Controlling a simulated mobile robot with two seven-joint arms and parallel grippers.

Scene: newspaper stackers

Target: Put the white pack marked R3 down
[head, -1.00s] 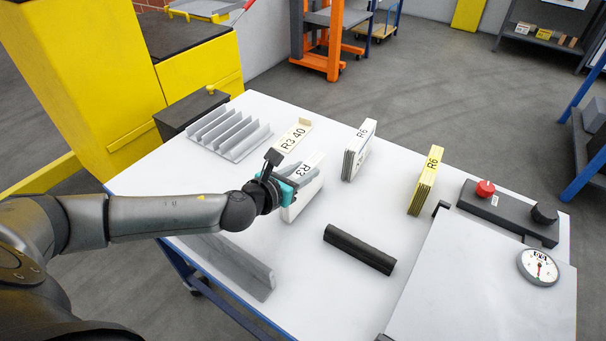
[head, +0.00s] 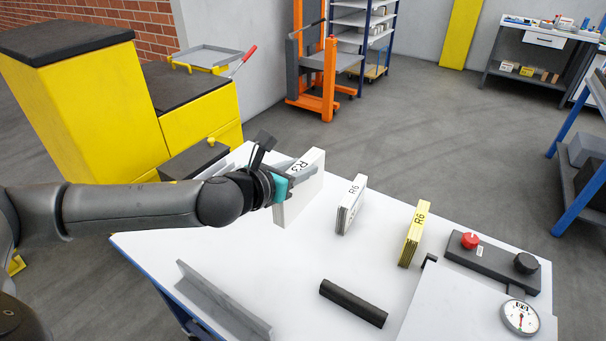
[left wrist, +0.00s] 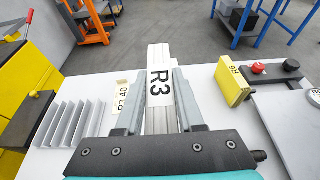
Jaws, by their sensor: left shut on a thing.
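The white pack marked R3 (head: 301,192) is upright in the jaws of my left gripper (head: 297,176), over the left part of the white table (head: 262,262). In the left wrist view the R3 pack (left wrist: 158,84) sits between both fingers (left wrist: 160,115), its label facing the camera. I cannot tell for sure whether its lower edge touches the table. A tag marked R3 40 (left wrist: 122,105) lies on the table left of the pack in the left wrist view; in the head view the arm and pack hide it. My right gripper is not in view.
A white R6 pack (head: 350,205) and a yellow R6 pack (head: 413,236) stand to the right. A grey ridged rack (left wrist: 75,124) is left of the tag. A black bar (head: 353,303), an angled grey rail (head: 222,303) and a control box (head: 492,262) are also on the table.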

